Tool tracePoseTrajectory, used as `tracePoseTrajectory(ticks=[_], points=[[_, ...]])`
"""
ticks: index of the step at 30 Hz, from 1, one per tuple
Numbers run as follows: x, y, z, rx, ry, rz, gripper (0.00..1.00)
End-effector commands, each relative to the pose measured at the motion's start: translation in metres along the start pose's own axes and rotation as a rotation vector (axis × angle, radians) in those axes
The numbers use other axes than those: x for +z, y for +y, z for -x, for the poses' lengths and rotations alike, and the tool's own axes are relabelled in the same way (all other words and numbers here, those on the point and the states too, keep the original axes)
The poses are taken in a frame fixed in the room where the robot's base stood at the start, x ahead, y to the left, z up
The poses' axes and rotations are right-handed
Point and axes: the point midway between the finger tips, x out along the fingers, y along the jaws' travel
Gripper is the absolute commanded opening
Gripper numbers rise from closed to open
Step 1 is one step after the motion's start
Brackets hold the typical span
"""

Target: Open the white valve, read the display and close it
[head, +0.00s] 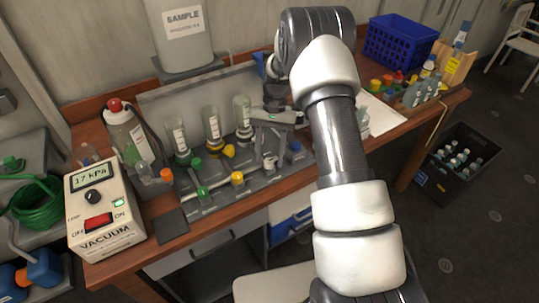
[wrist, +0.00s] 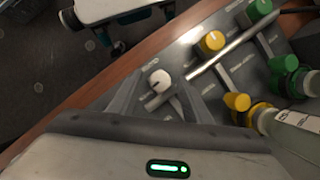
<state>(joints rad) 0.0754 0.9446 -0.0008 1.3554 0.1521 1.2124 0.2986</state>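The white valve knob (wrist: 160,80) sits on the grey manifold panel, seen between and just beyond the fingertips of my gripper (wrist: 159,87) in the wrist view. The fingers stand apart with nothing held between them; I cannot tell if they touch the knob. In the head view the white knob (head: 270,162) is below my gripper (head: 274,116), partly crowded by the arm. The display (head: 93,176) on the white vacuum unit (head: 105,225) seems to read 17 kPa. A green lamp is lit on the unit.
Yellow (head: 237,178) and green (head: 202,192) knobs stand left of the white one, a blue knob (head: 294,146) right. Glass tubes rise behind the panel.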

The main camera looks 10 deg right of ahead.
Motion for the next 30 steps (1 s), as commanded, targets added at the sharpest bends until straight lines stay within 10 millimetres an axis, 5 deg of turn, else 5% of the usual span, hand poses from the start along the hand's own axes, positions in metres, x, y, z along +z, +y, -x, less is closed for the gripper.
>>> tracePoseTrajectory(ticks=[11, 30], points=[[-0.001, 0.000, 0.008, -0.001, 0.001, -0.001, 0.44], [-0.001, 0.000, 0.148, -0.001, 0.003, -0.002, 0.44]])
